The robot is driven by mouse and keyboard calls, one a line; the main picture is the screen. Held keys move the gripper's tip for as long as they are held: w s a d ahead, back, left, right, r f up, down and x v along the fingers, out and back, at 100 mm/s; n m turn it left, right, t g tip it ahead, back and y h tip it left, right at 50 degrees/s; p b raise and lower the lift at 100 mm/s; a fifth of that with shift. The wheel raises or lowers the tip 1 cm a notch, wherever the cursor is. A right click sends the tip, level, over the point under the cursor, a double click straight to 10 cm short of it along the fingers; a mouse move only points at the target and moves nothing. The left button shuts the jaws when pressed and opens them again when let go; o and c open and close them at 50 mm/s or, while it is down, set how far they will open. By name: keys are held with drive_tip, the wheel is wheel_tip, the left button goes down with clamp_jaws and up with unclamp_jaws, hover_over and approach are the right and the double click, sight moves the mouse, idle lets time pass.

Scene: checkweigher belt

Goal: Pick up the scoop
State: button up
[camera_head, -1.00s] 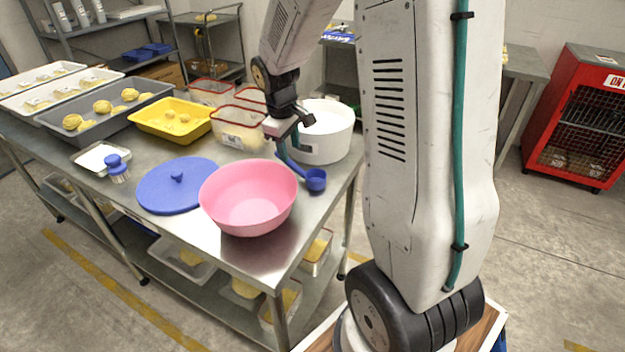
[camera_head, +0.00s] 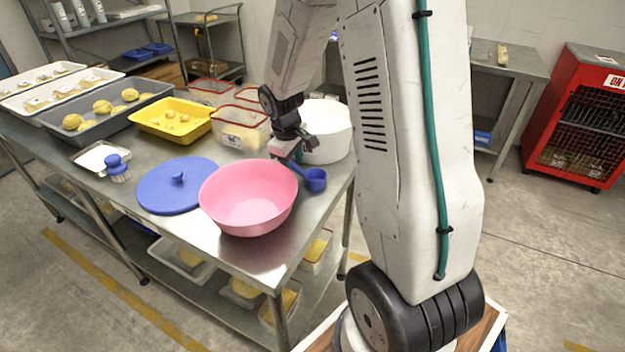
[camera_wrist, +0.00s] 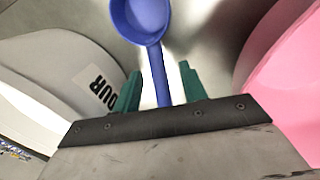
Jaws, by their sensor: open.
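The blue scoop (camera_head: 315,180) lies on the steel table between the pink bowl (camera_head: 247,205) and the white tub (camera_head: 327,135). My gripper (camera_head: 289,158) is low over the scoop's handle, behind the bowl. In the wrist view the scoop's cup (camera_wrist: 147,16) is at the top and its handle (camera_wrist: 160,80) runs down between the two green fingers of my gripper (camera_wrist: 160,88). The fingers are open, one on each side of the handle, with gaps showing. The handle's near end is hidden behind the gripper body.
The white tub also shows in the wrist view (camera_wrist: 50,70), close to the left finger; the pink bowl (camera_wrist: 290,85) is on the right. A blue lid (camera_head: 180,186), a brush (camera_head: 117,168) and clear containers (camera_head: 240,132) stand farther left on the table.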

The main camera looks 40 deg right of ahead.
drive_tip(key=shift+f, duration=0.2)
drive_tip(key=shift+c, duration=0.2)
clamp_jaws()
drive_tip(key=shift+r, duration=0.1)
